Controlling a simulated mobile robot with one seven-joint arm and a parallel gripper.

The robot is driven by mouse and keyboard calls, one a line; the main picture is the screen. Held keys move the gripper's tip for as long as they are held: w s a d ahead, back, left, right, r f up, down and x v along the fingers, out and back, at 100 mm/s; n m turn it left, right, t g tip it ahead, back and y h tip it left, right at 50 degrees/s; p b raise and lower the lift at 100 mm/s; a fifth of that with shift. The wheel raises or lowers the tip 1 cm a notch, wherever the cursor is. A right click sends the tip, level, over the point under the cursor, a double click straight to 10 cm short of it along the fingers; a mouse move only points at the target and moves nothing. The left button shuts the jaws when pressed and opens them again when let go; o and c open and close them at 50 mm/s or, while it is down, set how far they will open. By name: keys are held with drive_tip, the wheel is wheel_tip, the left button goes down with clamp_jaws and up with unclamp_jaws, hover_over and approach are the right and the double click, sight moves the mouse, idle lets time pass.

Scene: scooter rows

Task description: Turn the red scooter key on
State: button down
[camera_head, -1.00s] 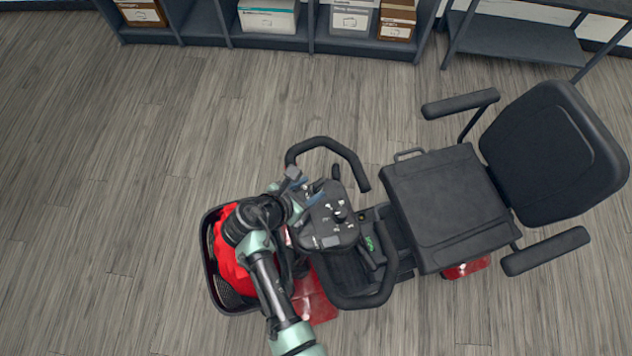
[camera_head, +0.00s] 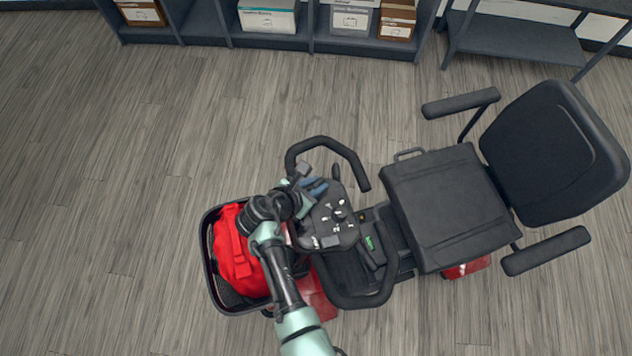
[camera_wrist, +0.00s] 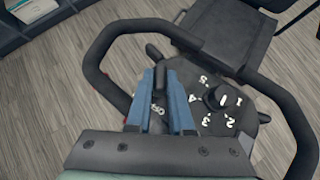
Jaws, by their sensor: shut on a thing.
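The red scooter (camera_head: 318,296) stands with its seat to the right and its black control console (camera_head: 330,235) in the middle. My gripper (camera_head: 320,186) is at the upper left of the console in the head view. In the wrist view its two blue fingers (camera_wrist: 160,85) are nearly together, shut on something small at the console. White lettering shows beside the fingers but is partly covered. A black numbered dial (camera_wrist: 216,97) sits right of the fingers, apart from them.
Black handlebars (camera_head: 325,145) loop around the console, close to my gripper. A basket (camera_head: 207,268) with a red bag (camera_head: 232,250) sits under my arm. The seat (camera_head: 448,210) is to the right. Shelves with boxes line the back; floor at left is clear.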

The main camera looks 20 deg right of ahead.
idle(0.4)
drive_tip(key=m+g, duration=0.1)
drive_tip(key=m+g+b, duration=0.1)
drive_tip(key=m+h+b, duration=0.1)
drive_tip(key=shift+w+a+f+g, duration=0.15)
drive_tip(key=shift+w+g, duration=0.1)
drive_tip(key=shift+g, duration=0.15)
drive_tip(key=m+g+b, duration=0.3)
drive_tip(key=b, duration=0.1)
drive_tip(key=shift+w+f+m, duration=0.1)
drive_tip(key=shift+w+m, duration=0.05)
drive_tip(key=shift+m, duration=0.15)
drive_tip(key=m+g+b, duration=0.2)
drive_tip(key=b, duration=0.3)
drive_tip(key=shift+w+m+g, duration=0.1)
drive_tip(key=shift+m+g, duration=0.3)
drive_tip(key=m+g+b, duration=0.1)
drive_tip(key=b, duration=0.2)
drive_tip(key=shift+m+g+y, duration=0.3)
drive_tip(key=shift+m+y, duration=0.1)
drive_tip(key=shift+r, duration=0.25)
drive_tip(key=c, duration=0.8)
unclamp_jaws()
